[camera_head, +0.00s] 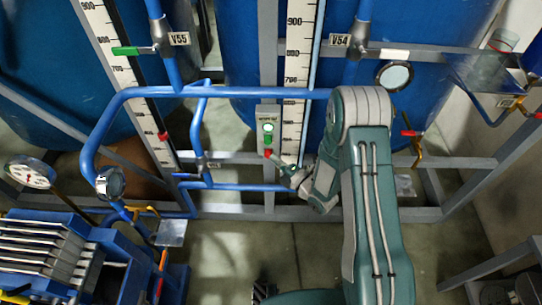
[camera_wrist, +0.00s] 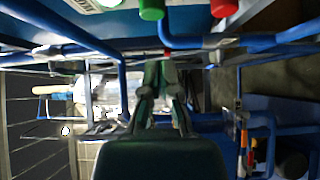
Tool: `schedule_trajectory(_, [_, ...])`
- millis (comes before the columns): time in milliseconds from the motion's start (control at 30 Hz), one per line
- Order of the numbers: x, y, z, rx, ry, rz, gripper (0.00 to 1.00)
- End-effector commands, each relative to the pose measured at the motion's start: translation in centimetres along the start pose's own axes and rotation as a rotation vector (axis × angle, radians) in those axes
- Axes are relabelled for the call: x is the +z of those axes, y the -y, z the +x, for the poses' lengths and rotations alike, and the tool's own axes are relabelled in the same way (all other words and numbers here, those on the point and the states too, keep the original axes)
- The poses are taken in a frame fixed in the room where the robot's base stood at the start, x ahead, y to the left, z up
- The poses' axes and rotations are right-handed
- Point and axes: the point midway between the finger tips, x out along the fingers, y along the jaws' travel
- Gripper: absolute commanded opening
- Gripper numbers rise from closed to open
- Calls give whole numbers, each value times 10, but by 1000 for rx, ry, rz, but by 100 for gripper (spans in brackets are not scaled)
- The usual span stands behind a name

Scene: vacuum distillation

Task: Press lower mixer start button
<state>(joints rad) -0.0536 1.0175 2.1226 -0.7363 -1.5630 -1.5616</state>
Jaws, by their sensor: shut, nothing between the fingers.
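A small grey button box (camera_head: 269,116) is mounted on the frame in front of the blue tank. It carries a lit pale-green lamp (camera_head: 268,127), a green button (camera_head: 267,139) below it, and a red button (camera_head: 268,153) at the bottom. In the wrist view the green button (camera_wrist: 152,9) and red button (camera_wrist: 224,7) show at the top edge, with the lit lamp (camera_wrist: 109,3) to their left. My gripper (camera_head: 281,162) is shut and empty, just below and right of the red button; contact cannot be told. Its closed fingers (camera_wrist: 160,72) also show in the wrist view.
Blue pipes (camera_head: 230,92) run above and left of the box, and a lower blue pipe (camera_head: 240,187) runs below it. A white scale (camera_head: 297,60) stands just right of the box. Grey frame bars (camera_head: 230,211) cross near the floor. Open floor lies in front.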

Motion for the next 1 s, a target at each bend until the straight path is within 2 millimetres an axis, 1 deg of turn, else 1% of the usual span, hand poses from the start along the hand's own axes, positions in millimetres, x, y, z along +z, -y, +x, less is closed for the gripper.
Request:
schedule_trajectory(300, [0,1,-52,-2,4,3,0])
schedule_trajectory(433, [0,1,-67,-1,1,2,0])
schedule_trajectory(600, [-1,1,-73,0,0,0,0])
schedule_trajectory(1000, [-1,1,-73,0,-1,0,0])
